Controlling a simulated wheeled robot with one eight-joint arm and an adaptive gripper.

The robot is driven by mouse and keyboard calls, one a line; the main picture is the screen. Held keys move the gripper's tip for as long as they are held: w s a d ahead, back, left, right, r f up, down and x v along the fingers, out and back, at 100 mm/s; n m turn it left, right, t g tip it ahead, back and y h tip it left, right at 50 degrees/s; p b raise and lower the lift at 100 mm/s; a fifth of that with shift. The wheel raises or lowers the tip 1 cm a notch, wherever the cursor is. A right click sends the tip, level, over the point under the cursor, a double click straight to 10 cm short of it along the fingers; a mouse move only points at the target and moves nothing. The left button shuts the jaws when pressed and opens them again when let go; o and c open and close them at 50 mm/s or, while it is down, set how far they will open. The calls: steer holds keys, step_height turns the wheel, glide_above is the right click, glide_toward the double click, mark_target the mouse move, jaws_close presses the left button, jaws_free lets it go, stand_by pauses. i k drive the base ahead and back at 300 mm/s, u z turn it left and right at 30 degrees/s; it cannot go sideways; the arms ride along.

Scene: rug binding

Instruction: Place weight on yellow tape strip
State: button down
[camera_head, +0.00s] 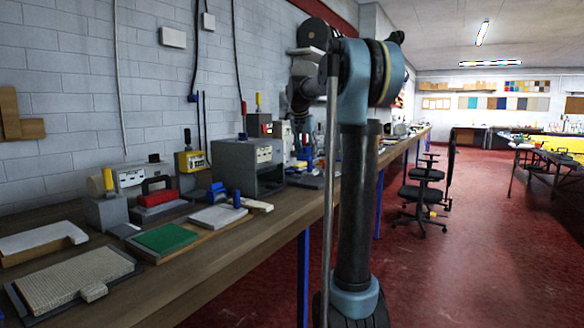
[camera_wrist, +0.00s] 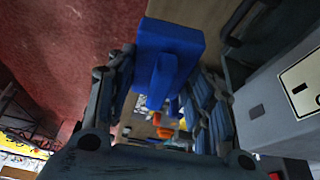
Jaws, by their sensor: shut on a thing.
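In the wrist view my gripper (camera_wrist: 162,84) is shut on a blue block-shaped thing (camera_wrist: 170,42), with one dark finger on each side of it. I take this to be the weight. A wooden surface shows behind the blue thing, and I cannot tell whether they touch. In the head view my arm stands at the centre right and hides the gripper and most of what lies around it. I cannot pick out the yellow tape strip for sure in either view.
A long wooden bench (camera_head: 215,250) runs along the left wall. It bears a green pad (camera_head: 163,238), a woven sample (camera_head: 75,280), a red-handled tool (camera_head: 158,192) and a grey boxy machine (camera_head: 247,165). Chairs (camera_head: 421,195) stand on the red floor (camera_head: 455,270), which has free room.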

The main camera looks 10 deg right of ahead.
mark_target(301, 164)
steer(key=z, duration=0.05)
steer(key=i, duration=1.25)
steer(key=z, duration=0.05)
